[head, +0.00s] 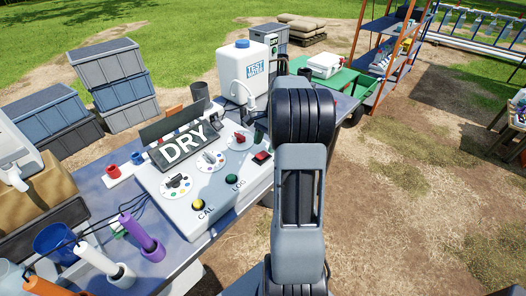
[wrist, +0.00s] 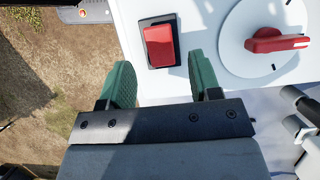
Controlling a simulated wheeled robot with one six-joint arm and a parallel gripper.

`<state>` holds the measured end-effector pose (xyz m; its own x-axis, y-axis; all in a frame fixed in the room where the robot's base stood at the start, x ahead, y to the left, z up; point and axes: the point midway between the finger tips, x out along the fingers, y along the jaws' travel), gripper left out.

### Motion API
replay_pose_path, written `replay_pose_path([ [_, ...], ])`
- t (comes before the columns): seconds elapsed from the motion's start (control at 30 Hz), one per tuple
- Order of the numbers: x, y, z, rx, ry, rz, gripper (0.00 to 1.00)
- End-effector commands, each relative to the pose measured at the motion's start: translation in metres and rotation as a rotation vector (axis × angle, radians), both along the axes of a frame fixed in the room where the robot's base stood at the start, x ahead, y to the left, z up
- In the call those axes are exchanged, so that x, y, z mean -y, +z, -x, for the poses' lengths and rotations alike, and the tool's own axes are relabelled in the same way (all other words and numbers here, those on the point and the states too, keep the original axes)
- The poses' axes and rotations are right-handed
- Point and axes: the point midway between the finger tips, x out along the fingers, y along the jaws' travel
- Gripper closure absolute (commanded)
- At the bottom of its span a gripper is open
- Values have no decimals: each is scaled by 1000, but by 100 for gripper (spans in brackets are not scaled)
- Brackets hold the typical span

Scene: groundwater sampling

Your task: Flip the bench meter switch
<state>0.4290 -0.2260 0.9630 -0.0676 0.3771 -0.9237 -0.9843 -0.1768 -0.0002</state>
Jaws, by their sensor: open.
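The bench meter (head: 205,196) is a white sloped panel with a dark display reading "DRY", several knobs and buttons. Its red rocker switch (head: 262,157) sits near the panel's right edge, close to my arm. In the wrist view the red switch (wrist: 159,46) lies in a black frame, just ahead of the gap between my fingertips. My gripper (wrist: 161,76) has two green fingers, apart and empty, one to each side of the switch's line. I see no contact with the switch. In the head view my arm hides most of the gripper.
A red knob on a round white dial (wrist: 275,42) is right of the switch in the wrist view. A yellow button (head: 198,204) and a green button (head: 232,179) are on the panel's front. A white water tank (head: 243,72) stands behind. Coloured probes (head: 142,238) stand at front left.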

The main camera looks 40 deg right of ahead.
Motion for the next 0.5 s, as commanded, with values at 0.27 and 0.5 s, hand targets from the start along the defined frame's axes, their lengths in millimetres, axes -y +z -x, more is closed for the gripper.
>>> replay_pose_path([
  [0.27,-10,-24,2,-1,1,0,43],
  [0.5,-12,-28,2,0,0,1,43],
])
